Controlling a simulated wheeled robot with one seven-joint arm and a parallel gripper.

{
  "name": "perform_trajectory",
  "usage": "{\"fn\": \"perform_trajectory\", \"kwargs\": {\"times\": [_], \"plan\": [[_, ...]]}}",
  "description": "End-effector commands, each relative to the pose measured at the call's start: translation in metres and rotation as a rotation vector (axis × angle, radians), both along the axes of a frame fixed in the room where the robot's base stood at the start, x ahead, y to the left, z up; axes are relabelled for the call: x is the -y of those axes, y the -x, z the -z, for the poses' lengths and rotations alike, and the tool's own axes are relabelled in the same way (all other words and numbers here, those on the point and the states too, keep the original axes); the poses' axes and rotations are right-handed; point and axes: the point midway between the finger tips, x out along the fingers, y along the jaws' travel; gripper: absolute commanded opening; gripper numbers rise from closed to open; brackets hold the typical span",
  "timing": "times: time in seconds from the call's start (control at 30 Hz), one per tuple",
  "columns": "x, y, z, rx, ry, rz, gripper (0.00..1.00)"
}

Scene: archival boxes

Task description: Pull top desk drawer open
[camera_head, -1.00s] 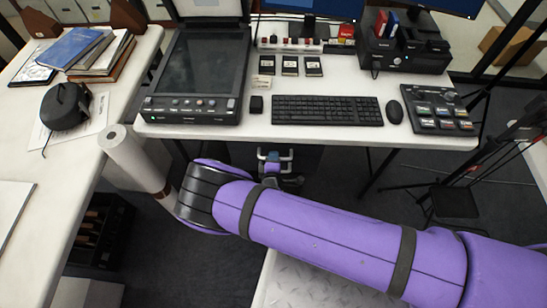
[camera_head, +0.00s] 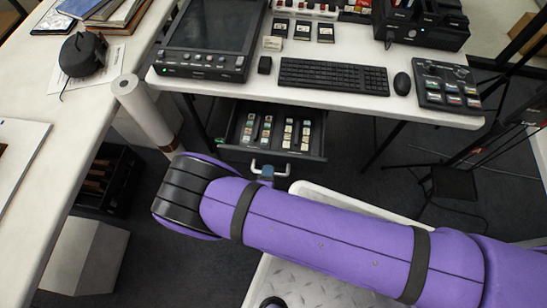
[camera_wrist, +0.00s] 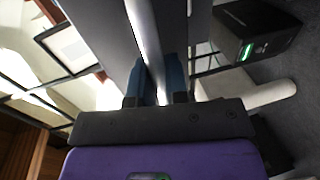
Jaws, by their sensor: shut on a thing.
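The top desk drawer (camera_head: 225,146) is pulled out under the desk (camera_head: 300,98) in the head view, its inside open to view. It holds several small pieces in rows. Its pale handle (camera_head: 284,170) is at the middle of the dark front. My gripper (camera_head: 267,173) is at the handle, partly hidden by my purple arm. In the wrist view, the blue fingers of my gripper (camera_wrist: 160,82) are shut on the pale handle bar (camera_wrist: 146,35), which passes between them.
A keyboard (camera_head: 333,76), mouse (camera_head: 402,83) and control pad (camera_head: 447,85) lie on the desk. A white paper roll (camera_head: 143,108) stands left of the drawer. A pale textured platform (camera_head: 330,280) lies below my arm. A dark crate (camera_head: 105,180) is under the left table.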

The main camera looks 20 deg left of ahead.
Motion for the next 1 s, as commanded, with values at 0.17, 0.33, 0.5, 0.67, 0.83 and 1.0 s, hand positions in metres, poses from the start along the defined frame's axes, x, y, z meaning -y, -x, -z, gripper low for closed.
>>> {"fn": "perform_trajectory", "kwargs": {"times": [0.17,0.33,0.5,0.67,0.83,1.0], "plan": [[0.006,0.027,0.0,-0.002,0.001,-0.001,0.0],[0.01,0.04,0.0,-0.001,0.0,0.0,0.0],[0.011,0.044,0.0,0.0,0.0,0.001,0.0],[0.011,0.044,0.0,-0.001,0.0,0.001,0.0],[0.011,0.044,0.0,-0.001,0.0,0.001,0.19],[0.011,0.044,0.0,0.0,0.0,0.0,0.39]]}}
